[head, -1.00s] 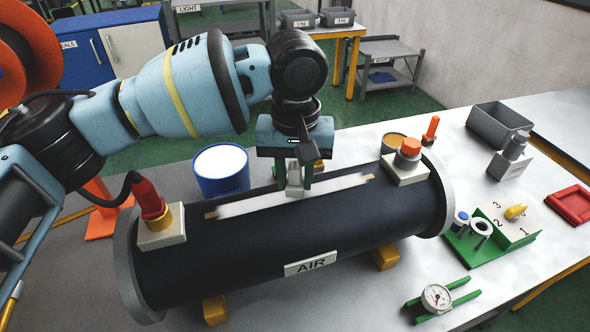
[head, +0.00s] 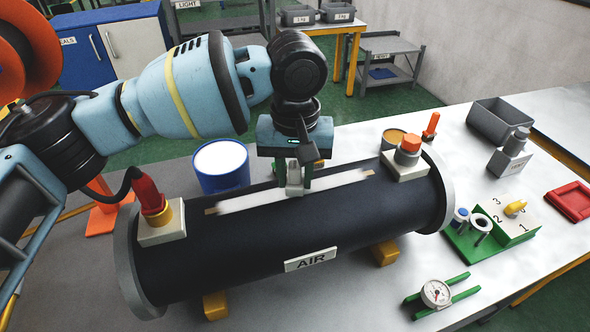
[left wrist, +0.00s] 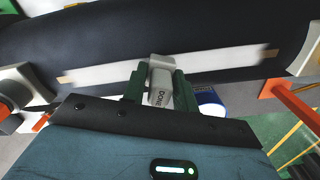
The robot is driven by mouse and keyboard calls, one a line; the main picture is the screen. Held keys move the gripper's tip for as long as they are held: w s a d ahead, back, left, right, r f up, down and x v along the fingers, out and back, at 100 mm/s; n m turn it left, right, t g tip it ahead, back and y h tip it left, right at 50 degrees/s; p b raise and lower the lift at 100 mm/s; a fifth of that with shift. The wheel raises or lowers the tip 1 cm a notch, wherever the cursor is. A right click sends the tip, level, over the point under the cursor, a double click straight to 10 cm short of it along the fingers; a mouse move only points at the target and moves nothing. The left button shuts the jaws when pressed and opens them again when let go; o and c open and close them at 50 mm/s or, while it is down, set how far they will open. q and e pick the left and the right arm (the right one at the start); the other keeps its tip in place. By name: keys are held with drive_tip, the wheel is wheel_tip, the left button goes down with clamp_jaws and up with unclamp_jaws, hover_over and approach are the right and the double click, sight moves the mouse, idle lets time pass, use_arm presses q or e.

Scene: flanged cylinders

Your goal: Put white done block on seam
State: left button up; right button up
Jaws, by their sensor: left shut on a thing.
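The white block (left wrist: 159,95) with DONE on it is between the fingers of my left gripper (head: 293,184), which is shut on it. In the head view the block (head: 294,178) is partly hidden by the fingers. The seam is a long pale strip (head: 245,201) along the top of the black cylinder marked AIR (head: 240,245). The strip also shows in the left wrist view (left wrist: 225,58), passing behind the block's far end. The block is at the middle of the strip; I cannot tell whether it touches. My right gripper is not in view.
Square-based fittings with a red cap (head: 148,197) and an orange cap (head: 408,150) stand at the cylinder's ends. A blue-and-white can (head: 221,167) stands behind. A gauge (head: 436,294), a green numbered holder (head: 490,238) and a grey bin (head: 497,122) are to the right.

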use_arm(q)
drive_tip(key=shift+f, duration=0.3)
drive_tip(key=o, duration=1.2)
drive_tip(key=shift+c, duration=0.2)
drive_tip(key=shift+r, duration=0.1)
wheel_tip(320, 180, up, 8)
drive_tip(key=shift+f, duration=0.15)
